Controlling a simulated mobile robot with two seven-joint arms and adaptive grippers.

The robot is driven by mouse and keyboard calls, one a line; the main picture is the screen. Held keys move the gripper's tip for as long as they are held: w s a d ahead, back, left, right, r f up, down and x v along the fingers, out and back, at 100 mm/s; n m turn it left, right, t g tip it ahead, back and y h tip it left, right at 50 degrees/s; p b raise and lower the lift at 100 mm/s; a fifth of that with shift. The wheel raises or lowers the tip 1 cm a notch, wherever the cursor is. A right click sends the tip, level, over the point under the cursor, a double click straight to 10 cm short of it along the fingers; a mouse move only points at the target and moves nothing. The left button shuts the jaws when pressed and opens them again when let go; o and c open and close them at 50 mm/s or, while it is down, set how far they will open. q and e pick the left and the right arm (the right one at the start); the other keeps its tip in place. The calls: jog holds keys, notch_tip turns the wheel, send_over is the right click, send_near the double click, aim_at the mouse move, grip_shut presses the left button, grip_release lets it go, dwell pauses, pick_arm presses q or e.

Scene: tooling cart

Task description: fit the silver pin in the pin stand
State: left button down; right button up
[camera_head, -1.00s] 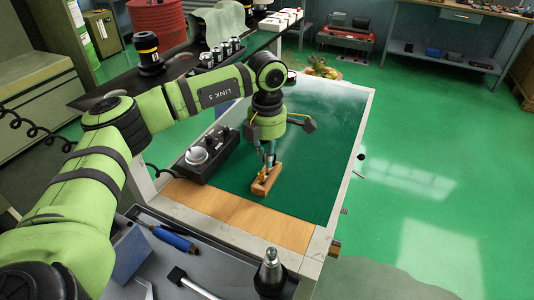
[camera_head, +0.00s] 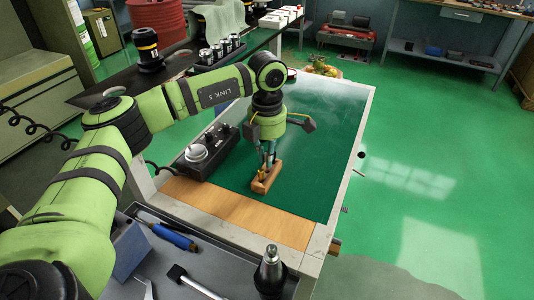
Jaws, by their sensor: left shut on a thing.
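The wooden pin stand (camera_head: 261,187), a small brown block, lies on the green top of the cart. My left gripper (camera_head: 267,168) points down directly over the stand, with its fingertips at the stand's upper face. It is shut on the silver pin, which is mostly hidden between the fingers. I cannot tell whether the pin's lower end is inside a hole or just above the stand. My right gripper is not in view.
A black box with a round silver knob (camera_head: 195,153) sits left of the stand. A wooden strip (camera_head: 240,213) edges the cart's near side. A grey tray with a blue-handled tool (camera_head: 173,238) and a silver-tipped holder (camera_head: 271,270) is nearer. The green top is clear to the right.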

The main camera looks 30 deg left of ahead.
pick_arm(q)
jog(key=shift+f+b, duration=0.35)
jog(key=shift+f, duration=0.2)
dwell(0.6)
jog(key=c, duration=1.2)
grip_release()
notch_tip(320, 180, up, 12)
